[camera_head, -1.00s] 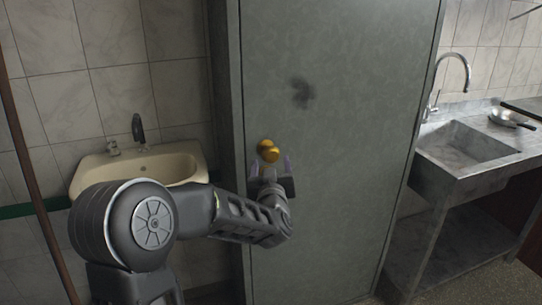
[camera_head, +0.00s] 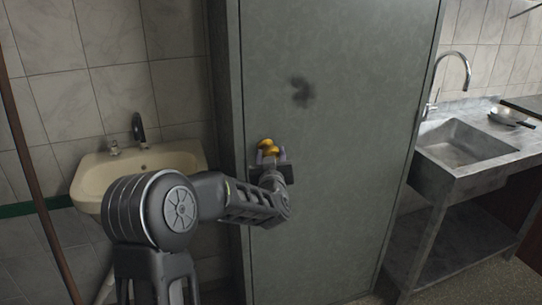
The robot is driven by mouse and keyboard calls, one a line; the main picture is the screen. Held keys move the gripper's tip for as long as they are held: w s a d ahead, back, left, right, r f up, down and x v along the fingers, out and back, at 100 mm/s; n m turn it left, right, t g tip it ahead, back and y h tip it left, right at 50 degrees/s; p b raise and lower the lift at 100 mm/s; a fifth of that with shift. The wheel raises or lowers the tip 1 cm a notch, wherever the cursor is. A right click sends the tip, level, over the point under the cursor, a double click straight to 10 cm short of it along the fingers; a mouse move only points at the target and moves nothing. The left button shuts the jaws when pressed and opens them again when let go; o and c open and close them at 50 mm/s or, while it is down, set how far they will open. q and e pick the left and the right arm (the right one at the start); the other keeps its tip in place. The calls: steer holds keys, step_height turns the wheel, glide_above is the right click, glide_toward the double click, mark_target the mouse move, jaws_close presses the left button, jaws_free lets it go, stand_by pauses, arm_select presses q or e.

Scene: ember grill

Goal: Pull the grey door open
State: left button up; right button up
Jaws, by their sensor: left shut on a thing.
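The grey door (camera_head: 345,150) stands in the middle of the head view and looks closed against its frame (camera_head: 226,110). It has a dark smudge at its upper middle. A round brass knob (camera_head: 268,145) sits near the door's left edge. My left gripper (camera_head: 270,155) reaches the knob from below and in front. Its fingers are shut on the knob, one on each side. The fingers and palm hide the knob's lower part. My right gripper is not in view.
A cream washbasin (camera_head: 105,172) with a dark tap is on the tiled wall to the left. A metal sink unit (camera_head: 470,150) with a curved tap and a pan (camera_head: 508,116) stands right of the door. Some floor shows at the lower right.

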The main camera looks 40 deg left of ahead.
arm_select(q)
steer(key=shift+a, duration=0.1)
jaws_close()
steer(key=shift+s, duration=0.1)
stand_by(0.4)
